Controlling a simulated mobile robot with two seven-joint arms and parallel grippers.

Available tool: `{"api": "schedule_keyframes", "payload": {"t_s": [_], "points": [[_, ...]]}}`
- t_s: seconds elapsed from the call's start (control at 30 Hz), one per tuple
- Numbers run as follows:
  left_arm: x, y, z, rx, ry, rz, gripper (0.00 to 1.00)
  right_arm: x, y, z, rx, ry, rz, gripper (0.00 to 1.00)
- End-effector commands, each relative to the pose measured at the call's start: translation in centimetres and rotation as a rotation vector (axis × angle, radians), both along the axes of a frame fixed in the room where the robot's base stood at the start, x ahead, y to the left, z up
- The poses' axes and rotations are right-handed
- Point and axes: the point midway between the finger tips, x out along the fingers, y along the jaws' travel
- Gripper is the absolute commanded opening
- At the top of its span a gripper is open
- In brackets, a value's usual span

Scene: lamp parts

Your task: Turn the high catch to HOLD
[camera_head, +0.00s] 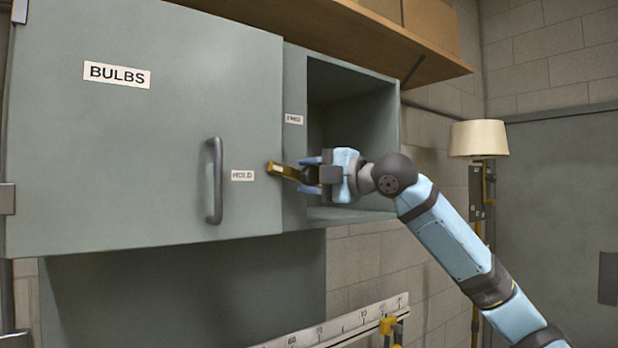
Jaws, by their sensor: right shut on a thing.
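The high catch (281,171) is a short yellow-brass bar at the right edge of the grey cabinet door. It lies near horizontal, its left end a little higher, and points left towards the HOLD label (242,175). Its left end overlaps the door's edge. The other label (294,119), small and blurred, seems to read FREE and sits above the catch on the frame. My right gripper (309,175) is shut on the catch's right end, reaching in from the right; its fingers hide that end. My left gripper is not in view.
The door (160,150), marked BULBS, looks closed and has a dark vertical handle (214,180). An open, empty-looking compartment (350,110) lies behind my right gripper. A wooden shelf (440,62) juts out above. A ruler (340,325) and a lamp (479,138) stand lower and right.

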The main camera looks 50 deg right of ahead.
Motion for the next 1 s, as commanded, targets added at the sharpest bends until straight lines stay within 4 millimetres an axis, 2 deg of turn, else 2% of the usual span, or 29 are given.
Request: {"api": "schedule_keyframes", "payload": {"t_s": [0.4,0.97,1.0], "points": [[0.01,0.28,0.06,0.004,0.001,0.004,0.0,0.04,0.05,-0.21,-0.199,0.051,0.001,0.0],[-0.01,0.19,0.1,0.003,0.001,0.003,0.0,0.05,0.07,-0.26,-0.232,0.059,0.001,0.0],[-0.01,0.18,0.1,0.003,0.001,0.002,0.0,0.05,0.07,-0.26,-0.232,0.059,0.001,0.44]]}}
